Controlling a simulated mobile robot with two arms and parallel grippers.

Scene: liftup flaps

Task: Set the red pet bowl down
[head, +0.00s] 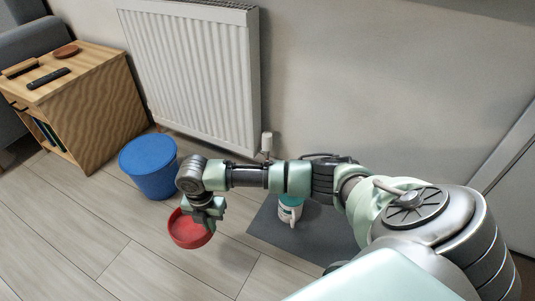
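The red pet bowl (185,233) shows below my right gripper (208,219), left of the grey mat (265,228). The gripper's fingers overlap the bowl's right rim and appear shut on it. The gripper hides part of the bowl's rim. I cannot tell whether the bowl's underside touches the floor. My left gripper is not in view.
A blue bin (150,170) stands close behind the bowl. A white and teal container (289,209) stands on the mat, partly hidden by my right arm. A white radiator (195,75) and a wooden cabinet (100,110) stand behind. Floor left of the bowl is clear.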

